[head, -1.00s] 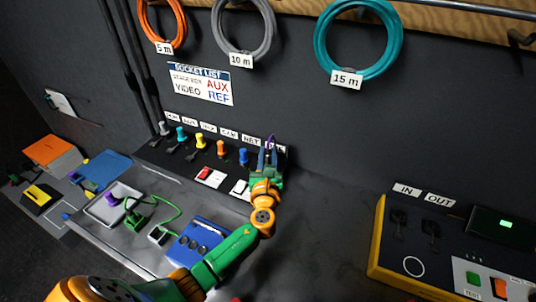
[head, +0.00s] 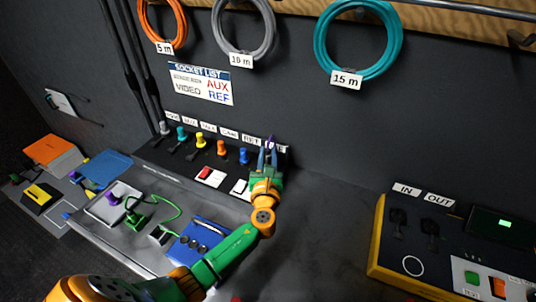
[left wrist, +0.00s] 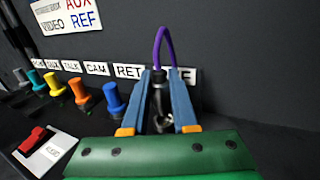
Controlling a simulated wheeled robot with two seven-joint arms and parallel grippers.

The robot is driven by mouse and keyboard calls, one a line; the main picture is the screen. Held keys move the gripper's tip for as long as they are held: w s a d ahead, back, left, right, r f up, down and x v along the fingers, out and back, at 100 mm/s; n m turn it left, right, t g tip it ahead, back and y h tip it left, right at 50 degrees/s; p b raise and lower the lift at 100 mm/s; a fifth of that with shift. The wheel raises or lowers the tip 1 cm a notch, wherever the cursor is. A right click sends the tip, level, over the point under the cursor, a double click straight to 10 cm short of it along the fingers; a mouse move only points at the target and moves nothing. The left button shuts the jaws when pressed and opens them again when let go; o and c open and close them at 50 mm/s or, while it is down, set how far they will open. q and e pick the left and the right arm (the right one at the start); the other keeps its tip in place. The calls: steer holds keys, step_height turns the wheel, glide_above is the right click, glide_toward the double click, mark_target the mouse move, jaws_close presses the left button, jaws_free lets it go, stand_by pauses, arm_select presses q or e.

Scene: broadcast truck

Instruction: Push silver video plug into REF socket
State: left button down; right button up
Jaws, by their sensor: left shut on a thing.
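My left gripper (head: 268,160) is at the right end of the socket panel (head: 180,158), its two blue fingers shut on the video plug. In the left wrist view the plug (left wrist: 158,92) is a dark upright body between the fingers (left wrist: 160,100), with a purple cable (left wrist: 161,38) looping up from its top. Something silvery shows low between the fingers. The REF label (left wrist: 188,76) is behind the fingers and partly hidden. The socket under the plug is hidden, so I cannot tell how deep the plug sits. My right gripper is not in view.
Blue (head: 244,156), orange (head: 221,148), yellow (head: 200,140), teal and grey plugs stand in a row to the left. A yellow-edged box (head: 378,240) stands at right. The counter between is clear.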

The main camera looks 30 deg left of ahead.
arm_select(q)
steer(key=shift+f+b, duration=1.05)
steer(key=shift+f, duration=0.2)
steer(key=c, duration=0.6)
jaws_free()
steer(key=shift+r, duration=0.1)
step_height(320, 180, up, 4)
steer(key=p, duration=0.2)
steer(key=shift+p, duration=0.35)
steer(key=s+d+r+p, duration=0.3)
steer(key=s+d+r, duration=0.3)
steer(key=s+r, duration=0.3)
steer(key=s, duration=0.3)
steer(key=shift+s, duration=0.3)
steer(key=shift+r, duration=0.1)
